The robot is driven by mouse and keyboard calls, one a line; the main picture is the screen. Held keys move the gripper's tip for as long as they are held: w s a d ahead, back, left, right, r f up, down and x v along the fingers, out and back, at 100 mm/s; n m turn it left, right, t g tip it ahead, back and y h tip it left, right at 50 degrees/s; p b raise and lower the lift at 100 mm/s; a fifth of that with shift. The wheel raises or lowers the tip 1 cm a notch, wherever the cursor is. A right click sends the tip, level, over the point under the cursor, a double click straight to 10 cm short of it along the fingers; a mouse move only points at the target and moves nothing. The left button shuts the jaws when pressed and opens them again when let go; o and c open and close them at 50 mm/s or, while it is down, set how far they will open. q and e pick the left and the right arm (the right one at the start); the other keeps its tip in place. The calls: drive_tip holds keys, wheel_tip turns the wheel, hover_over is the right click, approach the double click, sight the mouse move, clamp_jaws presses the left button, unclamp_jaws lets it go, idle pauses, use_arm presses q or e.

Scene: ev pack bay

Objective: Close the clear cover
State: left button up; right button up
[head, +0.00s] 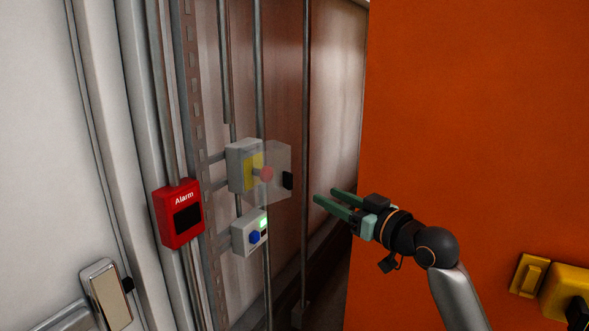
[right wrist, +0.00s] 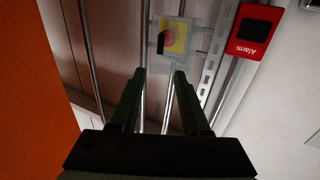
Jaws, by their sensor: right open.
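A grey box (head: 236,168) with a yellow face and a red button (head: 266,173) is mounted on the rails. The clear cover (head: 280,153) stands out from its face, apparently open; its exact angle is hard to tell. A black tab (head: 288,181) is on the cover's outer edge. In the right wrist view, the tab (right wrist: 160,44) lies beside the red button (right wrist: 170,38), ahead of the fingertips. My right gripper (head: 325,195) is open and empty, to the right of the cover and slightly lower, apart from it. My left gripper is not in view.
Below the box is a smaller grey box with a blue knob (head: 254,237) and green light. A red alarm box (head: 180,213) hangs at left, near vertical pipes. A large orange panel (head: 470,110) fills the right, behind my right arm.

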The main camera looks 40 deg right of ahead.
sight(291, 179)
drive_tip(key=w+p, duration=0.1)
drive_tip(key=w, duration=0.3)
drive_tip(key=w+p, duration=0.1)
drive_tip(key=w, duration=0.3)
drive_tip(key=w+d, duration=0.1)
drive_tip(key=w, duration=0.3)
drive_tip(key=shift+w+p, duration=0.2)
drive_tip(key=shift+p, duration=0.2)
clamp_jaws()
drive_tip(key=shift+f, duration=0.1)
idle(0.7)
